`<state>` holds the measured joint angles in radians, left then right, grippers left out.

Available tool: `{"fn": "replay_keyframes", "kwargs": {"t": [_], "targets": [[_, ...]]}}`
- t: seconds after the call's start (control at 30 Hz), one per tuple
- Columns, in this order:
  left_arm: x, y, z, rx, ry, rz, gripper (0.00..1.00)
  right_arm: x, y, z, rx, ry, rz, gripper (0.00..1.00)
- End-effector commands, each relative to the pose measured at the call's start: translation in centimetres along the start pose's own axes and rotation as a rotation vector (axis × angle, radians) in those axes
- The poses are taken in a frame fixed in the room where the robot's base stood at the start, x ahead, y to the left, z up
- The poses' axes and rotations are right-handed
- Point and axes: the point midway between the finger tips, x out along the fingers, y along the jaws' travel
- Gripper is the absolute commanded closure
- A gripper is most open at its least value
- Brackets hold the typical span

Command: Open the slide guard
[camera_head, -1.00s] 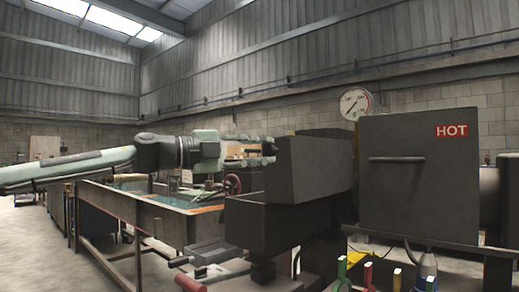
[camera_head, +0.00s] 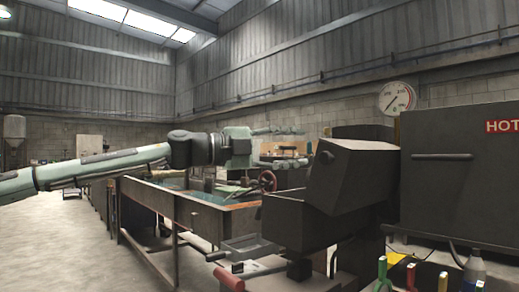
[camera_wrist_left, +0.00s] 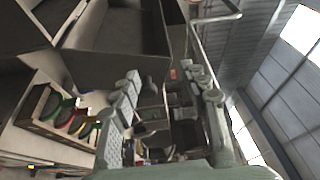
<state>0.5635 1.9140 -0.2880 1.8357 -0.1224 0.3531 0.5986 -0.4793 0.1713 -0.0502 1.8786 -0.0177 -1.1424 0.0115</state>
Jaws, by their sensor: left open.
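My left gripper (camera_head: 287,147) is open and empty, just left of a dark box-shaped guard (camera_head: 352,178) in the head view. A small gap shows between its fingertips and the guard. The guard has a slanted left side and sits over a dark lower housing (camera_head: 284,220). In the left wrist view the two fingers of my left gripper (camera_wrist_left: 166,92) stand apart with nothing held between them. A dark box-like surface (camera_wrist_left: 115,38) lies up and left of them there. No label marks the slide guard, so I cannot be sure which part it is. My right gripper is not in view.
A dark cabinet (camera_head: 455,190) with a bar handle and a HOT sign stands at right, a gauge (camera_head: 397,97) behind it. Coloured-handled tools (camera_head: 411,277) stand front right. The left floor is clear.

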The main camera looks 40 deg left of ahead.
Motion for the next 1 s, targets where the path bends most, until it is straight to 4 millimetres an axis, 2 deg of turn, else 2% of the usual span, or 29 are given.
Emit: {"fn": "replay_keyframes", "kwargs": {"t": [0.6, 0.77, 1.0], "targets": [[-9.3, -0.1, 0.0, 0.000, -0.001, -0.002, 0.55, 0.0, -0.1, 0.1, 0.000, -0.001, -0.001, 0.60], [-10.4, 0.1, 0.0, -0.002, 0.001, 0.000, 0.55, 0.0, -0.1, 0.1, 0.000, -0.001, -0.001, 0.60], [-10.6, 0.1, 0.0, -0.002, 0.001, 0.000, 0.55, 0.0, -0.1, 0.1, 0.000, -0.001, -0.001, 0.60]]}}
